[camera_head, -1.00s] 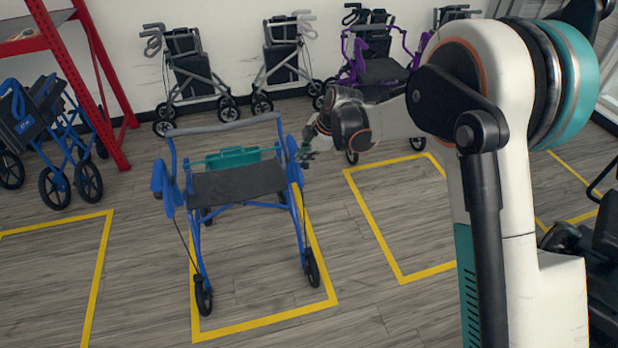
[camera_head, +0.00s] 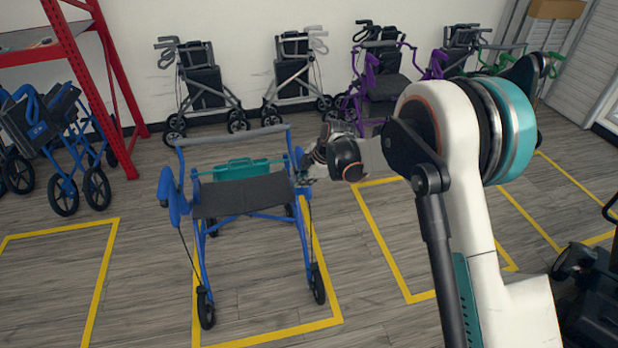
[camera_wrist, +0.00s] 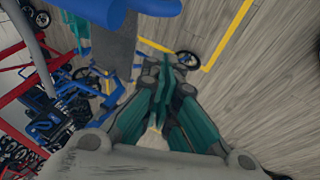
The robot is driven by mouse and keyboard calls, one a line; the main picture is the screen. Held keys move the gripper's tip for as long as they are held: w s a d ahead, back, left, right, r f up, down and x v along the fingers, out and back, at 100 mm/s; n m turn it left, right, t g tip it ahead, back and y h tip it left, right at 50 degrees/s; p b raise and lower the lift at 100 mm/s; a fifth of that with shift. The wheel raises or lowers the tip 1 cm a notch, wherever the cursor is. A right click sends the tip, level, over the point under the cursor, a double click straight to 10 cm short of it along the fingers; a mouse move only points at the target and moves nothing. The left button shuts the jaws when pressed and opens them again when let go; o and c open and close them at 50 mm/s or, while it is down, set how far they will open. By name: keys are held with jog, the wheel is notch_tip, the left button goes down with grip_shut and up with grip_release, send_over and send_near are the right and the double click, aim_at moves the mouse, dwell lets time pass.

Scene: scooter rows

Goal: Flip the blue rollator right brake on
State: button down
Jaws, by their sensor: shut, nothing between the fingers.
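The blue rollator (camera_head: 245,196) stands upright on the floor, with a dark seat, a grey back bar and a teal bag behind the seat. Its picture-left blue handle (camera_head: 172,195) is in plain view. My gripper (camera_head: 303,167) is at the picture-right handle and largely hides it and its brake lever in the head view. In the wrist view my gripper (camera_wrist: 166,82) has its teal fingers together and empty. A blue handle part (camera_wrist: 135,8) lies just beyond the fingertips at the top edge. I cannot tell whether they touch, nor how the brake lever is set.
Yellow floor lines (camera_head: 270,334) frame the rollator's bay. Grey rollators (camera_head: 205,90) and a purple one (camera_head: 388,85) stand along the back wall. Folded blue rollators (camera_head: 60,140) are beside a red rack (camera_head: 90,80) at left. The bay to the right is mostly clear floor.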

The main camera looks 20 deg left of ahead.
jog(key=shift+w+f+b, duration=0.35)
jog(key=shift+w+f, duration=0.05)
jog(key=shift+f, duration=0.5)
jog(key=shift+w+f+b, duration=0.3)
jog(key=shift+w+f, duration=0.05)
jog(key=shift+f, duration=0.5)
jog(key=shift+w+f+b, duration=0.35)
jog(key=shift+w+f, duration=0.05)
jog(key=shift+f, duration=0.5)
notch_tip(320, 180, down, 8)
jog(key=w+b, duration=0.1)
jog(key=b, duration=0.2)
jog(key=shift+a+f, duration=0.2)
jog(key=shift+a, duration=0.1)
